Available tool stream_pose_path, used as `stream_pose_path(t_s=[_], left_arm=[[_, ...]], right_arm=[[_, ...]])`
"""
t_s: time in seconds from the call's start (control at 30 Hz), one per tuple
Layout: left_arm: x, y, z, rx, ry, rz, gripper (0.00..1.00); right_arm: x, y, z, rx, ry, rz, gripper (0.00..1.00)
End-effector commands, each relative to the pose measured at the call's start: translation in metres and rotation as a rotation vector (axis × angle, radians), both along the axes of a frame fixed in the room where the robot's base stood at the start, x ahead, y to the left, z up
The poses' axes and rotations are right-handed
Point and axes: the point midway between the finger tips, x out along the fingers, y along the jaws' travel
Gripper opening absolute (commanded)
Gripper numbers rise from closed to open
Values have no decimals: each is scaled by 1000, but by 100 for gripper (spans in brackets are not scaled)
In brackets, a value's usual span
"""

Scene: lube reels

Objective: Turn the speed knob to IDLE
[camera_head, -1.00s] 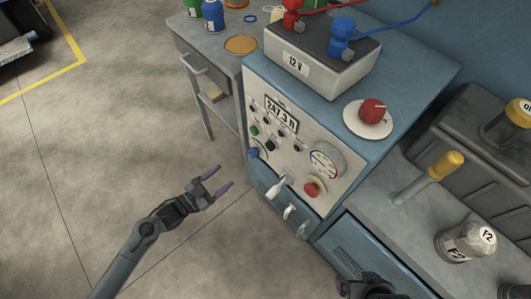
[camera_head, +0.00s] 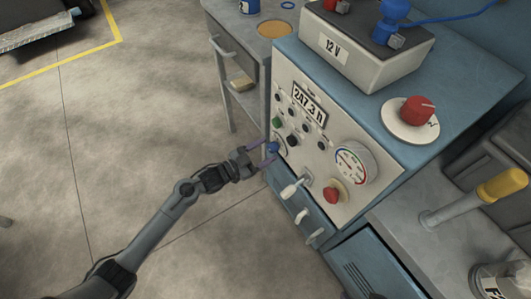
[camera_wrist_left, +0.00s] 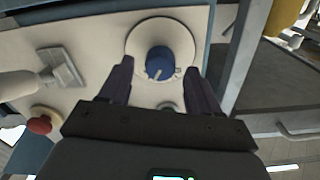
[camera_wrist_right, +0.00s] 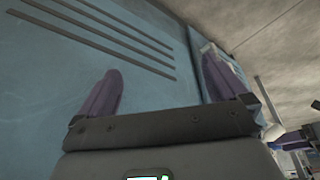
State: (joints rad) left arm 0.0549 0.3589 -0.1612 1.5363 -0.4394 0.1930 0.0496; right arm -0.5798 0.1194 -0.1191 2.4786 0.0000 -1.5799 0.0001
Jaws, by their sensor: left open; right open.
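A blue knob (camera_head: 273,147) with a white pointer line sits on a round pale dial at the left edge of the cabinet's front panel (camera_head: 345,207). In the left wrist view the knob (camera_wrist_left: 159,63) lies between the two purple fingertips, with its line pointing toward the gripper. My left gripper (camera_head: 267,156) is open around or just short of the knob; contact cannot be told. The dial's lettering is not readable. My right gripper (camera_wrist_right: 160,75) is open and empty, facing a blue slotted panel (camera_wrist_right: 150,50); it is outside the head view.
A white toggle lever (camera_head: 292,188) and a red button (camera_head: 332,194) are right of the knob, with a gauge (camera_head: 354,164) above. A red knob (camera_head: 418,110) and a 12 V battery (camera_head: 360,62) are on the cabinet top.

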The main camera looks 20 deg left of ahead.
Motion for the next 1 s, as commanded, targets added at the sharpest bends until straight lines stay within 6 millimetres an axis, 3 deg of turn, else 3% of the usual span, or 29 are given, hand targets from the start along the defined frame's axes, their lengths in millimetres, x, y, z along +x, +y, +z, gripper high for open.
stream_pose_path(t_s=[0.4, 0.77, 1.0], left_arm=[[5, -4, 0, 1, 1, -1, 63], [5, -4, 0, 1, 1, 0, 7], [5, -3, 2, -14, 11, 0, 6]], right_arm=[[0, -1, -2, -6, -2, 5, 100], [0, 1, -2, 2, -2, 1, 100], [0, 2, 3, 5, -1, -2, 100]])
